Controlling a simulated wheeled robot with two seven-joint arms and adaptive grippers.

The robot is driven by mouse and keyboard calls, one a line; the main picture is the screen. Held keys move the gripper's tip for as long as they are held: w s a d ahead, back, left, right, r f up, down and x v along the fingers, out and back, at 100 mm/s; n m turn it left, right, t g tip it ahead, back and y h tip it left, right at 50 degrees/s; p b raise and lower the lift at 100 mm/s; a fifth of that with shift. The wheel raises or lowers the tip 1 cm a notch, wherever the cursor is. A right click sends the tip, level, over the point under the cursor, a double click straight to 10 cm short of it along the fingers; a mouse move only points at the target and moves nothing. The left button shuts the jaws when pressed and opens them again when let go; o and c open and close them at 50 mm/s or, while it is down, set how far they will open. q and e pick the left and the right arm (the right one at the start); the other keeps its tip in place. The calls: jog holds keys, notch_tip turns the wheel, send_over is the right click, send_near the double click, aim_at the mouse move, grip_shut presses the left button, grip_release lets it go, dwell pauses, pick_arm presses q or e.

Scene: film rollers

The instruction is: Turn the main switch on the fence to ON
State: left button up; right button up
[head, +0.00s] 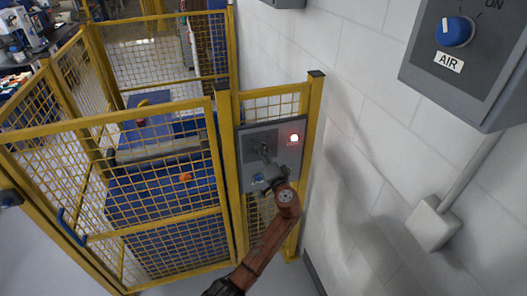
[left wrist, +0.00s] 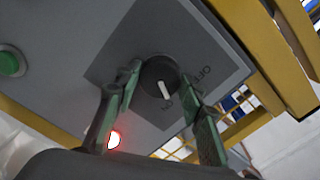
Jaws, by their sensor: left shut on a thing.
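The main switch (left wrist: 153,73) is a dark round knob with a white pointer mark on a grey panel, seen in the left wrist view. OFF lettering (left wrist: 205,74) is printed beside it; other lettering is too blurred to read. My left gripper (left wrist: 160,90) has its two green-grey fingers on either side of the knob, shut on it. In the head view the panel (head: 287,160) is fixed to the yellow fence. A red lamp (head: 294,138) glows on the panel. My right gripper is out of view.
The yellow mesh fence (head: 160,107) encloses blue equipment (head: 165,190) to the left of the panel. A white block wall (head: 375,130) stands to the right, with a grey box carrying a blue AIR knob (head: 455,32). A green button (left wrist: 12,62) sits on the panel.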

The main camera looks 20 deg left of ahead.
pick_arm(q)
jog(key=shift+m+p, duration=0.45)
jog(key=shift+m, duration=0.65)
jog(key=o, duration=1.2)
jog(key=shift+c, duration=0.2)
jog(key=shift+s+d, duration=0.1)
jog(key=v, duration=1.1)
jog(key=shift+s+d, duration=0.25)
